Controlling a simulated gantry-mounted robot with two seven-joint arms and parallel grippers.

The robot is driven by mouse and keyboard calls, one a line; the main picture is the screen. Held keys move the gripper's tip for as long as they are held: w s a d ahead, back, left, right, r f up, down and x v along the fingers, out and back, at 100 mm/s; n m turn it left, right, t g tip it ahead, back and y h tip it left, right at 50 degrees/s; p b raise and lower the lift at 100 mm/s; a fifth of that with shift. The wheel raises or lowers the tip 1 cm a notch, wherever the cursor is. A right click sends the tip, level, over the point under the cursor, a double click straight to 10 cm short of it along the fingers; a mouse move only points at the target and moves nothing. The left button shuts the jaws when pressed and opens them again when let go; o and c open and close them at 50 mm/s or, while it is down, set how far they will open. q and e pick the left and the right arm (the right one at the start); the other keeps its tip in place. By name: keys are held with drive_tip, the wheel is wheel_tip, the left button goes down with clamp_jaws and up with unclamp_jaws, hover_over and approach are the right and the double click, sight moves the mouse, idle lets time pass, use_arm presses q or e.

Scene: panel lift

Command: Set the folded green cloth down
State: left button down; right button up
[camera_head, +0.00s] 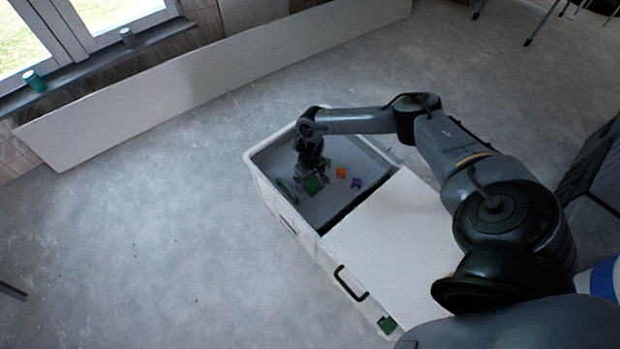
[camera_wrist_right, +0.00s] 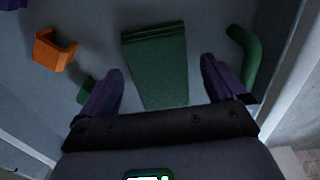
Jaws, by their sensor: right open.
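The folded green cloth (camera_head: 314,186) lies in the open part of the white bin (camera_head: 332,231). It also shows in the right wrist view (camera_wrist_right: 157,60), flat against the grey bottom, with layered folds at its far edge. My right gripper (camera_head: 312,176) reaches down into the bin over the cloth. In the wrist view its two purple fingers (camera_wrist_right: 163,70) are spread wide, one on each side of the cloth, with gaps between them and it. My left gripper is in neither view.
Beside the cloth lie an orange piece (camera_head: 341,172), a purple piece (camera_head: 356,183) and a bent green piece (camera_head: 289,185). The bin walls stand close around my gripper. A white cover (camera_head: 390,235) closes the near part. A black handle (camera_head: 350,285) sticks out in front.

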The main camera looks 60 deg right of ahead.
sight(310, 180)
wheel_tip(310, 180, up, 11)
drive_tip(key=p, duration=0.7)
drive_tip(key=a+n+t+y, duration=0.3)
drive_tip(key=a+n+t, duration=0.35)
drive_tip(key=a, duration=2.65)
drive_tip(key=s+a+r+n, duration=0.2)
drive_tip(key=a+r, duration=0.2)
drive_tip(key=r, duration=0.2)
drive_tip(key=s+d+r+m+g+h, duration=0.2)
drive_tip(key=s+d+r, duration=0.4)
drive_tip(key=s+d, duration=0.3)
drive_tip(key=s+g, duration=0.1)
drive_tip(key=s, duration=0.2)
drive_tip(key=shift+s+h+p, duration=0.25)
drive_tip(key=shift+h+p, duration=0.05)
drive_tip(key=shift+h, duration=0.1)
wheel_tip(310, 180, up, 62)
drive_tip(key=p, duration=6.2)
